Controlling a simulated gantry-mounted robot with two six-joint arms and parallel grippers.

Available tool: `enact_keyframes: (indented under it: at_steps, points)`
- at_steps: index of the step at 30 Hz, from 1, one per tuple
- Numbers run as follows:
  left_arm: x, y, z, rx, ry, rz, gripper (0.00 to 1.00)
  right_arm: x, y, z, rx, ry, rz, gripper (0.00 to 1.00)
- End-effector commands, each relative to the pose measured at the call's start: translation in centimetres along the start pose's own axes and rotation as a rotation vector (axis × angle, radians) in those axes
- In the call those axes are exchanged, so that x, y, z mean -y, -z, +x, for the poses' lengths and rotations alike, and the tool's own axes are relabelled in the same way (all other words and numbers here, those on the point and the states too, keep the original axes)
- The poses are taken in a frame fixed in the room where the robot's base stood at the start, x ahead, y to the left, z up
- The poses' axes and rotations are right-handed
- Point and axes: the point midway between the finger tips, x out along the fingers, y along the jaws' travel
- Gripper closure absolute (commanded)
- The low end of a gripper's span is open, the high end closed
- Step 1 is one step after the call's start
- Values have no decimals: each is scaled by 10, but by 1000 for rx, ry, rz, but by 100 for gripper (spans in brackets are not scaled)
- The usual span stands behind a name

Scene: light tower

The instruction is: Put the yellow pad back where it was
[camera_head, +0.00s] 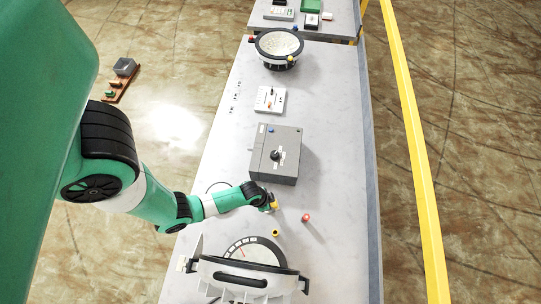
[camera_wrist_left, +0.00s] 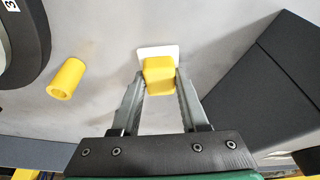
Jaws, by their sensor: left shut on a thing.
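The yellow pad (camera_wrist_left: 158,78) is a small block between the fingertips of my left gripper (camera_wrist_left: 160,88) in the left wrist view. The gripper is shut on it. A white square patch (camera_wrist_left: 158,50) shows right behind the pad; I cannot tell whether it is part of the pad or lies on the table. In the head view the pad (camera_head: 274,205) is a small yellow spot at the tip of my left gripper (camera_head: 270,202), low over the table just in front of the grey box. My right gripper is not in view.
A red cylinder (camera_head: 306,217) stands to the right. The grey knob box (camera_head: 290,150) is just behind, and a round dial device (camera_head: 250,262) is in front. The table's right side (camera_head: 345,220) is clear.

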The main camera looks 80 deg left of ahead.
Motion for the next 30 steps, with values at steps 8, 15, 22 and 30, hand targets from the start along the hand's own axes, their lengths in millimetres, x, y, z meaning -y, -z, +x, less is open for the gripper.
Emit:
enact_keyframes:
  at_steps: [8, 15, 22, 30]
  points:
    - [0, 0, 2, -2, 0, 0, 100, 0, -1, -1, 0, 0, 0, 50]
    - [0, 0, 2, -2, 0, 0, 26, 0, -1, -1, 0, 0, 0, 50]
    - [0, 0, 2, -2, 0, 0, 26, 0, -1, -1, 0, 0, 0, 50]
    - [0, 1, -31, -3, 1, -1, 26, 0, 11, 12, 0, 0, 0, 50]
